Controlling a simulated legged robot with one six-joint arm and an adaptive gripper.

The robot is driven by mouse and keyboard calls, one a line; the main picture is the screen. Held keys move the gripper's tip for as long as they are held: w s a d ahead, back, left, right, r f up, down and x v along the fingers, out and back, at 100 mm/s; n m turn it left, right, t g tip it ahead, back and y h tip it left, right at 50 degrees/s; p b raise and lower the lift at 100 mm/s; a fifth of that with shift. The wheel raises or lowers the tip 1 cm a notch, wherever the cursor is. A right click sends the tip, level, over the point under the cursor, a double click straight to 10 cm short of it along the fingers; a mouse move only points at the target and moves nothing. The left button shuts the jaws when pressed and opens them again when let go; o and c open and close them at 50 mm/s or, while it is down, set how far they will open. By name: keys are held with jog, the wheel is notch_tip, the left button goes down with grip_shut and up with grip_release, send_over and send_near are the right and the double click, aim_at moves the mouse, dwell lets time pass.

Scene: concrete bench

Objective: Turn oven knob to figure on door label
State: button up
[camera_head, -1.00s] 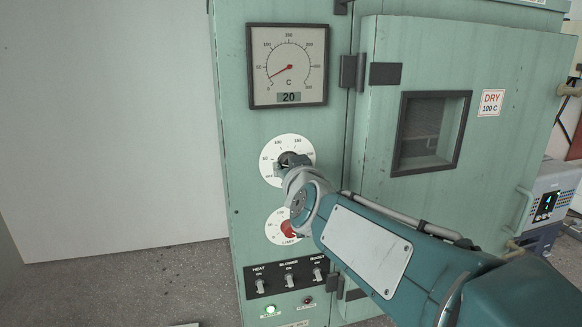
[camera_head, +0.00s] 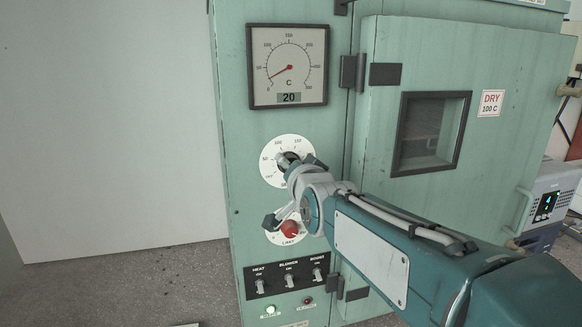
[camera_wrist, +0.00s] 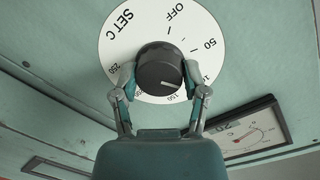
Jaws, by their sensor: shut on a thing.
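The black knob (camera_wrist: 160,70) sits on a white round dial (camera_wrist: 122,40) marked SET C, OFF, 50, 100, 150 and 250; the dial also shows in the head view (camera_head: 270,152). My gripper (camera_wrist: 158,80) is shut on the knob, one finger on each side. In the wrist view the knob's white mark lies on the side towards 100 and 150; its exact reading is hard to tell. The door label (camera_head: 490,102) reads DRY 100 C. In the head view my gripper (camera_head: 292,168) hides the dial's lower right.
A gauge (camera_head: 288,66) above the dial shows 20. A red knob (camera_head: 289,229) on the LIMIT dial is just below my wrist. Several switches (camera_head: 289,281) sit lower.

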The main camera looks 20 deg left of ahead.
jog(key=shift+f+m, duration=0.1)
jog(key=shift+m, duration=0.3)
jog(key=o, duration=1.2)
jog(key=shift+a, duration=0.15)
jog(key=shift+c, duration=0.2)
jog(key=v, duration=1.2)
jog(key=shift+w+f, duration=0.1)
